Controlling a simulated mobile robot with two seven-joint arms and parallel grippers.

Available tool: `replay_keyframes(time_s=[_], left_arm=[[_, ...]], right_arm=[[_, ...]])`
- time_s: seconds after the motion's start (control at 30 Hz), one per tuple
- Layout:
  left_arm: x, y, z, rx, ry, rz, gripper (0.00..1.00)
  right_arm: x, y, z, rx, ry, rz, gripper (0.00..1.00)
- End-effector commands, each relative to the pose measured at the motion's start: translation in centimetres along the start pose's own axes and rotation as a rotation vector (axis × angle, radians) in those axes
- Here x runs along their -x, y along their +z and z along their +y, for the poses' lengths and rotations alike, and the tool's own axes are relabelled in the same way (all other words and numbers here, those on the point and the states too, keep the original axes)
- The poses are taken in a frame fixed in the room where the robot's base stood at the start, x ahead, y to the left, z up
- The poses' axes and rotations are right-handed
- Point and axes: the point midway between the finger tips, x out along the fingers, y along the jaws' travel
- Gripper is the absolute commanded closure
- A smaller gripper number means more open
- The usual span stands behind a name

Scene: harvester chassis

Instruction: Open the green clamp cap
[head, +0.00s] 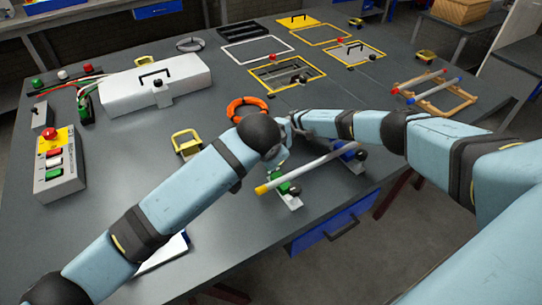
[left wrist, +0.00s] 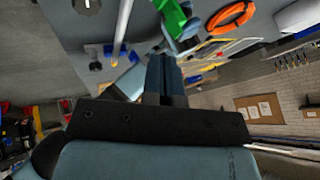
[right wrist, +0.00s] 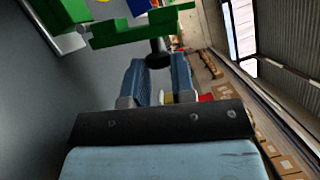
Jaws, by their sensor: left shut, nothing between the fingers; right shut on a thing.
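The green clamp (head: 286,188) stands near the front of the grey table, at the yellow-tipped end of a light rod (head: 315,168). Its cap angle is partly hidden by my arms. In the right wrist view green clamp parts (right wrist: 140,30) fill the top. My right gripper (right wrist: 158,70) is shut on a black knob (right wrist: 158,54) just below that green part. My left gripper (left wrist: 166,60) is shut and empty, apart from the green piece (left wrist: 176,16) at the top of the left wrist view. The blue clamp (head: 347,152) is at the rod's other end.
An orange ring (head: 245,106) lies behind my arms. A yellow clip (head: 187,142) is to the left. A control box (head: 58,172) and a white case (head: 155,84) stand farther left. A wooden rack (head: 435,95) is at the right. The table's front edge is close.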

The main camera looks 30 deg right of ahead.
Motion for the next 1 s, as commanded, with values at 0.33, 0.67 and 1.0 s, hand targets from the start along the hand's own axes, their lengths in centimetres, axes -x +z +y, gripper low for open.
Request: replay_keyframes(time_s=[0.33,0.67,1.0], left_arm=[[-2.4,-0.4,2.2,-0.077,-0.003,-0.032,1.00],[-9.4,-0.2,2.1,-0.076,-0.004,-0.032,1.00],[-12.0,-0.1,-0.9,-0.076,-0.005,-0.029,1.00]], right_arm=[[-0.2,0.3,0.8,-0.013,0.004,-0.008,1.00],[-0.2,0.3,0.8,-0.013,0.004,-0.008,1.00],[-0.2,0.3,0.8,-0.013,0.004,-0.008,1.00]])
